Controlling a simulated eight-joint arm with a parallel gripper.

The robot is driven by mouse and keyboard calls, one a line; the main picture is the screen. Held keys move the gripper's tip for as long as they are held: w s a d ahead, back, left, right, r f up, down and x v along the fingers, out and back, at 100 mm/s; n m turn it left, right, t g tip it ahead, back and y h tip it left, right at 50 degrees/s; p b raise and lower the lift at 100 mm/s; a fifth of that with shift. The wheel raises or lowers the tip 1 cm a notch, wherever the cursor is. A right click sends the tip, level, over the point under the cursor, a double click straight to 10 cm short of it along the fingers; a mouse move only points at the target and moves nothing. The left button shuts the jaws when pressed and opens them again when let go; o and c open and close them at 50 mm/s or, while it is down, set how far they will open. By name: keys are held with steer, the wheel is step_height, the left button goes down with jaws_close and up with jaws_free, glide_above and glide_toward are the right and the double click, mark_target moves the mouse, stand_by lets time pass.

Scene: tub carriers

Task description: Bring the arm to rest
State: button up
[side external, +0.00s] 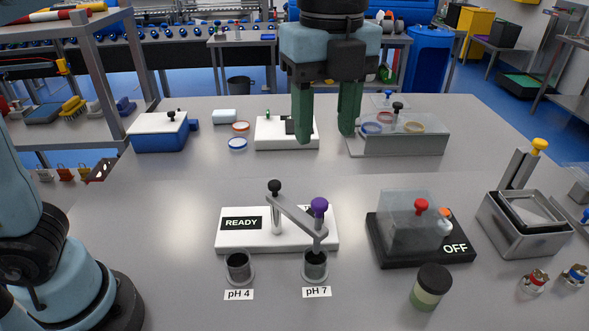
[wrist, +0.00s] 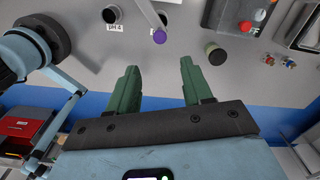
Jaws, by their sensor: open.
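My gripper (side external: 327,112) hangs in the air over the back half of the table (side external: 130,215) in the side external view. Its two green fingers point down, spread apart, with nothing between them. In the wrist view my gripper (wrist: 157,82) is also open and empty, with bare table beyond the fingertips. The fingers stand clear of the things on the table, though in the side external view they overlap the white block (side external: 270,132) and the grey tray (side external: 400,143) behind them.
A READY board (side external: 290,240) has a swing arm with a purple knob (side external: 319,206) over the pH 7 cup (side external: 315,265). The pH 4 cup (side external: 238,265) stands left. A clear-covered OFF unit (side external: 410,222), a dark-lidded jar (side external: 431,287) and a metal tub (side external: 525,225) are right.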

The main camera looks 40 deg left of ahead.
steer(key=s+a+f+n+t, duration=0.2)
steer(key=a+f+n+t, duration=0.1)
steer(key=a+f+n, duration=0.4)
steer(key=s+a+f+n+t, duration=0.1)
steer(key=a+f+n+t, duration=0.3)
steer(key=a+f+n, duration=0.3)
steer(key=a+n, duration=0.5)
steer(key=n, duration=0.4)
steer(key=shift+s+a+f, duration=0.15)
steer(key=shift+s+f, duration=0.2)
steer(key=shift+s, duration=0.05)
